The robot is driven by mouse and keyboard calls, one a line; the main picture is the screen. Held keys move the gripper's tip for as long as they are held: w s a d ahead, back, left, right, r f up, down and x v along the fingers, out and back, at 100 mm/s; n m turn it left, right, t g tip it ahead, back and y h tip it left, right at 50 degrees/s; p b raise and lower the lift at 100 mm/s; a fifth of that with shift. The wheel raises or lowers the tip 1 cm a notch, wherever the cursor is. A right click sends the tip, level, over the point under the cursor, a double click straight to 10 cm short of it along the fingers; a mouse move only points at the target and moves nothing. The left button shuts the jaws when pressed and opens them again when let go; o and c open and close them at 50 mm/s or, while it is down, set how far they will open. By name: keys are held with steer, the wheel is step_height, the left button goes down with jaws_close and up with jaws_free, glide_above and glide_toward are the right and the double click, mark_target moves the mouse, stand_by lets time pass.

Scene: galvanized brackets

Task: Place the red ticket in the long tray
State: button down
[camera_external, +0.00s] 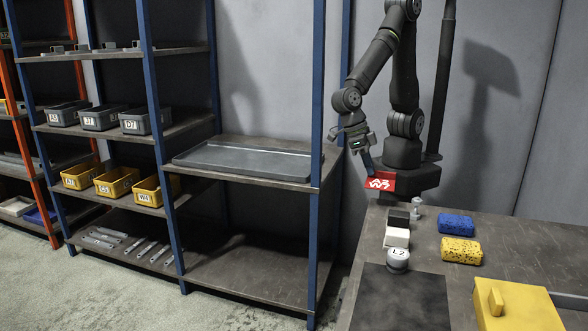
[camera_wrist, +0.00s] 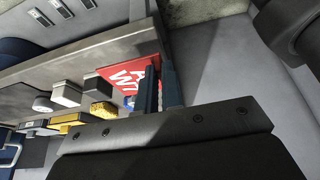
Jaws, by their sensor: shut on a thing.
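The red ticket (camera_external: 380,181) with white markings is held upright in my gripper (camera_external: 367,164), above the back left corner of the table. In the wrist view the ticket (camera_wrist: 128,75) sits at the fingertips of my gripper (camera_wrist: 160,88), which is shut on it. The fingers hide part of its edge. The long tray (camera_external: 245,160) is grey, shallow and empty. It lies on the shelf left of my arm, apart from the ticket. The tray cannot be made out clearly in the wrist view.
A blue shelf post (camera_external: 317,110) stands between the tray and my arm. The table holds a blue sponge (camera_external: 455,225), a yellow sponge (camera_external: 461,250), a white block (camera_external: 397,238), a dark block (camera_external: 398,218) and a round weight (camera_external: 397,260). Yellow bins (camera_external: 117,182) stand on shelves further left.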

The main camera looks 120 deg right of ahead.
mark_target(372, 180)
steer(key=a, duration=0.1)
steer(key=a+f, duration=0.2)
steer(key=a, duration=0.1)
steer(key=shift+f, duration=2.15)
steer(key=c, duration=1.6)
jaws_free()
steer(key=shift+f, duration=0.1)
steer(key=v, duration=1.1)
steer(key=shift+r, duration=0.2)
steer(key=shift+o, duration=0.6)
steer(key=shift+w+d+r, duration=0.1)
steer(key=shift+d+r, duration=0.05)
steer(key=shift+r, duration=0.25)
